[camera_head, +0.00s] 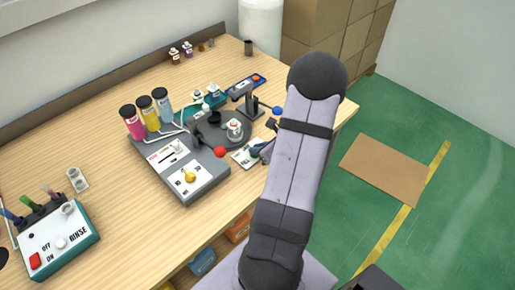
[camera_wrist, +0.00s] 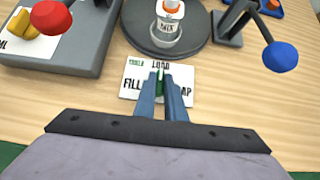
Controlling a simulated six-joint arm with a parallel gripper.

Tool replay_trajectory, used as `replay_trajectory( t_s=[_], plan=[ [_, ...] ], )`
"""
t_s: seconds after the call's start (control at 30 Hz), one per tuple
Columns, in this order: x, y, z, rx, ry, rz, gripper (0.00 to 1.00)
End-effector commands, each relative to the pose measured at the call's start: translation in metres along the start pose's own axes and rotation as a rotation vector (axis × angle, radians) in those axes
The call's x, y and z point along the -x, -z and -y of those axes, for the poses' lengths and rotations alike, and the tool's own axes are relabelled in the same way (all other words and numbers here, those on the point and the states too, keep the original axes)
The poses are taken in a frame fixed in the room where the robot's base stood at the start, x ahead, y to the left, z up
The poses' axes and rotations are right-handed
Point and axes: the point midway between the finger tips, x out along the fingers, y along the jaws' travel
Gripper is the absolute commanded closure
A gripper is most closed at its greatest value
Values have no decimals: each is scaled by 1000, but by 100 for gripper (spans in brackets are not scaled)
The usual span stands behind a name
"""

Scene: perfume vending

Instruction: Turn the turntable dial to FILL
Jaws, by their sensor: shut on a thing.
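The turntable dial is a small green knob (camera_wrist: 160,79) on a white plate (camera_wrist: 132,77) with LOAD at the top, FILL at the left and CAP at the right. My gripper (camera_wrist: 161,88) has its two blue fingers shut on the green knob. The fingers cover most of the knob; its visible green end lies just below the word LOAD. The plate also shows in the head view (camera_head: 243,158), partly behind my gripper. The dark round turntable (camera_wrist: 137,35) lies just beyond the plate and carries a white bottle (camera_wrist: 168,28) with an orange top.
A grey station with a yellow dial (camera_head: 188,176) and a red ball lever (camera_wrist: 52,17) stands left of the plate. A blue ball lever (camera_wrist: 280,57) is to the right. Pink, yellow and blue bottles (camera_head: 152,113) stand behind. The RINSE box (camera_head: 58,240) is far left.

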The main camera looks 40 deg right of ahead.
Motion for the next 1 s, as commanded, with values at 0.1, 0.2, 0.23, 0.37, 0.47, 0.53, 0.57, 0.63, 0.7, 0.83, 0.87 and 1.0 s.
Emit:
replay_trajectory(
  t_s=[0.1, 0.2, 0.23, 0.37, 0.47, 0.53, 0.57, 0.63, 0.7, 0.83, 0.87, 1.0],
  plan=[
    [1, -1, 1, 24, -25, 1, 100],
    [2, -1, 2, 57, -58, 1, 100],
    [2, -1, 2, 71, -71, 1, 100],
    [2, -2, 4, 136, -136, 1, 100],
    [1, -2, 5, 198, -197, 1, 100],
    [1, -2, 6, 243, -242, 1, 100],
    [0, -1, 7, 262, -262, 0, 100],
    [-1, -1, 8, 311, -308, 0, 100],
    [-2, -2, 8, 357, -354, 1, 100],
    [-3, -1, 10, 438, -435, 0, 100],
    [-3, -1, 10, 455, -453, 0, 100],
    [-4, -2, 11, 528, -525, 0, 100]
  ],
)
